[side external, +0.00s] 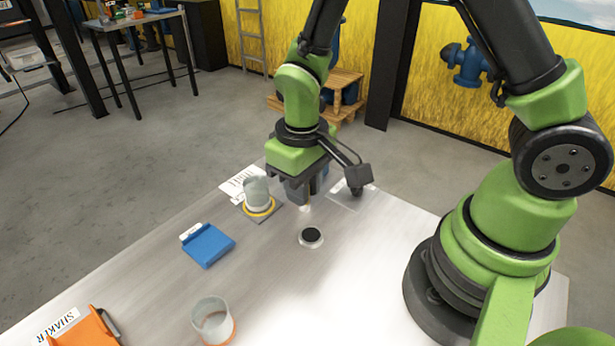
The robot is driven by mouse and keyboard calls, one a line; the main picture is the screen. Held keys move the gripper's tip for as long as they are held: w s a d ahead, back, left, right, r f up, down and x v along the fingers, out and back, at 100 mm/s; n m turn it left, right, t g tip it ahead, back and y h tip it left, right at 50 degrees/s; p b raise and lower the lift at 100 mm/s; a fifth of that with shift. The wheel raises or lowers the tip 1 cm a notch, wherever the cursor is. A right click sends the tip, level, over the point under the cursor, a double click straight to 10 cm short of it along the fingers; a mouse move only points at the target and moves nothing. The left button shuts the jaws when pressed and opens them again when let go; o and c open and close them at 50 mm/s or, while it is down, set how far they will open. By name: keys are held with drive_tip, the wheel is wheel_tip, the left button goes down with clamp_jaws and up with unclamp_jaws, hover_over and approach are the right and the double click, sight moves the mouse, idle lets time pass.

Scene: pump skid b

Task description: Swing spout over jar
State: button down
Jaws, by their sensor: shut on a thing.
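My gripper (300,197) points down at the far side of the metal table. It is shut on what appears to be the spout, which its fingers and body mostly hide. A blue part (319,184) shows just behind and right of the fingers; I cannot tell how it joins the spout. A clear jar (256,190) stands upright in a yellow ring on a small plate, just left of my gripper and apart from it. Whether the spout's end is over the jar is hidden.
A black-topped round piece (311,236) lies in front of my gripper. A blue tray (208,245) lies to the left. A clear cup with an orange base (212,318) and an orange block (83,328) by a SHAKER label stand near the front.

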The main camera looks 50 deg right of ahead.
drive_tip(key=shift+w+a, duration=0.4)
drive_tip(key=shift+w, duration=0.4)
drive_tip(key=shift+w+a, duration=0.4)
drive_tip(key=shift+w, duration=0.4)
drive_tip(key=shift+w+d, duration=0.15)
drive_tip(key=shift+w, duration=2.1)
drive_tip(key=c, duration=1.6)
unclamp_jaws()
drive_tip(key=shift+w+d, duration=0.4)
drive_tip(key=shift+w, duration=0.25)
drive_tip(key=shift+w+d, duration=0.35)
drive_tip(key=shift+w, duration=0.25)
drive_tip(key=shift+c, duration=0.2)
drive_tip(key=shift+w+d, duration=0.25)
drive_tip(key=shift+w, duration=0.2)
clamp_jaws()
drive_tip(key=shift+w+d, duration=0.2)
drive_tip(key=shift+w, duration=0.2)
